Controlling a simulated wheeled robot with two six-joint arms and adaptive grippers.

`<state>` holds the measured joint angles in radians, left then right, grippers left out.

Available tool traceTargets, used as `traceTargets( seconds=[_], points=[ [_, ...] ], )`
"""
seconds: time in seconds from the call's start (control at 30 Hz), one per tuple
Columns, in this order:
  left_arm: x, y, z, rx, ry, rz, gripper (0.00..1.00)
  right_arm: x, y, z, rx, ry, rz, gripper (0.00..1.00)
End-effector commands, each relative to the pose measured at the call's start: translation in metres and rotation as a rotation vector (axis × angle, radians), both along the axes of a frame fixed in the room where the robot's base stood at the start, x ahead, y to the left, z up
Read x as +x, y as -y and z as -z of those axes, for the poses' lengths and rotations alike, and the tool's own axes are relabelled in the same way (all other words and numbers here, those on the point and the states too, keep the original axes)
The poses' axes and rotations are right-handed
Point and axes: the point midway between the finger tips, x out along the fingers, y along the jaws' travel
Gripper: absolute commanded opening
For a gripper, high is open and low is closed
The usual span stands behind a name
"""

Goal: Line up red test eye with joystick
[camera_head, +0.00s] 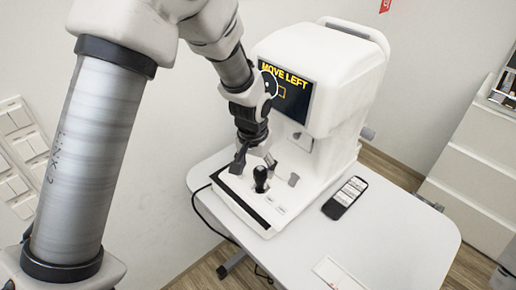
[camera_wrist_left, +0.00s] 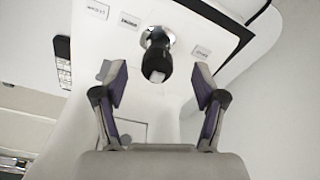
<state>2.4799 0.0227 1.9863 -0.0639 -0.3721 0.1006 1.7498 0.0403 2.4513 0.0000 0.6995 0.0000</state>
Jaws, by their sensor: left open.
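The white eye-test machine (camera_head: 325,75) stands on the table. Its screen (camera_head: 298,98) reads "MOVE LEFT" in yellow and shows a white ring and a small yellow square outline; my left arm covers part of it. I cannot make out a red eye. The black joystick (camera_head: 261,178) stands on the machine's base. My left gripper (camera_head: 254,164) is open above and beside it. In the left wrist view, the joystick (camera_wrist_left: 157,52) shows between and beyond the spread fingers (camera_wrist_left: 160,82), with no contact visible. My right gripper is not in view.
A black phone-like device (camera_head: 345,197) lies right of the machine on the white table (camera_head: 400,235). A flat white card (camera_head: 335,273) lies near the front. A black cable (camera_head: 205,218) hangs at the left edge. White drawers (camera_head: 480,165) stand at the right.

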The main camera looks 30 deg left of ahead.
Motion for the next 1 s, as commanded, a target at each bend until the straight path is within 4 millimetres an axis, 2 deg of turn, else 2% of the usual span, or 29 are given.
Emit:
traceTargets(
  seconds=[0.1, 0.2, 0.47, 0.5, 0.63, 0.67, 1.0],
  points=[
    [0.004, 0.000, 0.021, 0.000, -0.004, 0.000, 0.71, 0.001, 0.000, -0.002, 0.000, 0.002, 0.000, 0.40],
    [0.005, 0.000, 0.029, 0.000, -0.003, 0.000, 0.71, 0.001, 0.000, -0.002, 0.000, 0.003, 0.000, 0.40],
    [0.006, 0.000, 0.032, 0.000, -0.001, 0.000, 0.71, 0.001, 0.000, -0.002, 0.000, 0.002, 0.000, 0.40],
    [0.006, 0.000, 0.032, 0.000, -0.001, 0.000, 0.56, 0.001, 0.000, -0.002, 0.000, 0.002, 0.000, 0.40],
    [0.006, 0.000, 0.032, 0.000, -0.001, 0.000, 0.10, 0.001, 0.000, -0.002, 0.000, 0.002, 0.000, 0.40],
    [0.006, 0.000, 0.032, 0.000, -0.002, 0.000, 0.07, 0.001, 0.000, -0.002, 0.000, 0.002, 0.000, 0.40],
    [0.003, -0.005, 0.033, -0.001, -0.003, 0.000, 0.07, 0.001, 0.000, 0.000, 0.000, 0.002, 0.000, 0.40]
  ],
)
